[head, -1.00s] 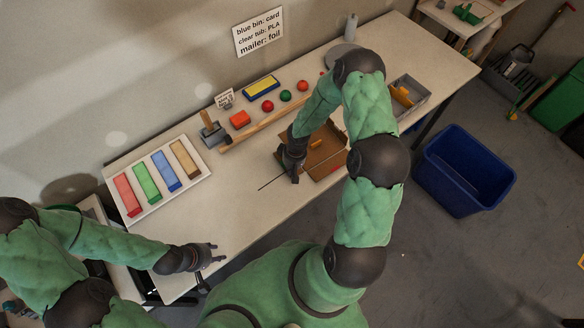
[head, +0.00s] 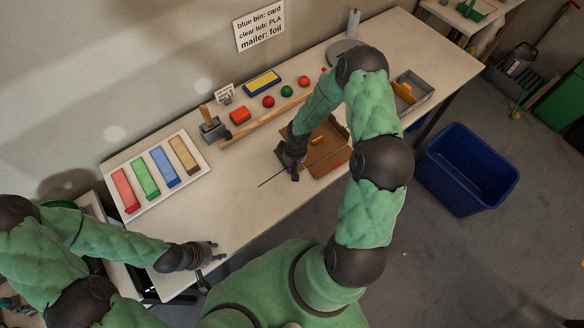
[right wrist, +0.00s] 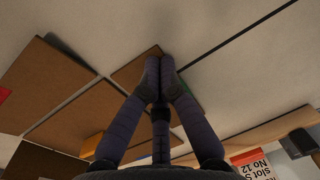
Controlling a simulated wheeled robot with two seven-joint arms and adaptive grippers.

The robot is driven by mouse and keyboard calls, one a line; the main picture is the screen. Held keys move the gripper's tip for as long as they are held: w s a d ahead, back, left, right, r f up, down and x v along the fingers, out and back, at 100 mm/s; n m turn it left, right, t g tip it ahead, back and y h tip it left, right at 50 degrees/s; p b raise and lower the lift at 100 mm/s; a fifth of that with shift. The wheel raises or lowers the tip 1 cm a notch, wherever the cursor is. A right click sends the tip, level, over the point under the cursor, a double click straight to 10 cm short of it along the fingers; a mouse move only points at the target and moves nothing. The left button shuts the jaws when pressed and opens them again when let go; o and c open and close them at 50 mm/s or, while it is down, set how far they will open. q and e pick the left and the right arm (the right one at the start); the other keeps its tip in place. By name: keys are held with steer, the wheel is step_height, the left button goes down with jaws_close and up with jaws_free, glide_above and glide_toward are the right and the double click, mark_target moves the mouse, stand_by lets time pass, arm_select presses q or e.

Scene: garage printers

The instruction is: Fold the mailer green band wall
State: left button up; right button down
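The brown cardboard mailer (head: 330,134) lies open on the table with panels spread. An orange piece (head: 318,140) sits inside it. My right gripper (head: 290,172) is at the mailer's left edge. Its fingertips meet in the right wrist view (right wrist: 160,66); no panel shows clearly between them. My left gripper (head: 219,251) is open and empty at the table's front edge.
A white tray (head: 131,211) of coloured strips lies at the left. A wooden rail (head: 262,126), red and green balls and a grey bin (head: 415,103) stand behind and right. A blue bin (head: 466,165) is on the floor. Table left of the mailer is mostly clear.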

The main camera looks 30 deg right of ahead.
arm_select(q)
steer(key=shift+r, duration=0.1)
arm_select(e)
steer(key=shift+s+a, duration=0.1)
steer(key=shift+s, duration=0.05)
arm_select(q)
steer(key=shift+r+p, duration=0.55)
steer(key=shift+p, duration=0.15)
arm_select(e)
steer(key=shift+r, duration=1)
arm_select(q)
steer(key=shift+s+d+r+p, duration=0.15)
steer(key=shift+d+r+p, duration=0.05)
steer(key=shift+r+p, duration=0.45)
steer(key=shift+s+d+r+p, duration=0.15)
steer(key=shift+r+p, duration=0.45)
arm_select(e)
steer(key=r, duration=0.4)
steer(key=shift+w, duration=0.2)
arm_select(q)
steer(key=shift+s+f, duration=0.1)
steer(key=shift+f, duration=0.1)
arm_select(e)
step_height(320, 180, up, 9)
steer(key=shift+r, duration=0.1)
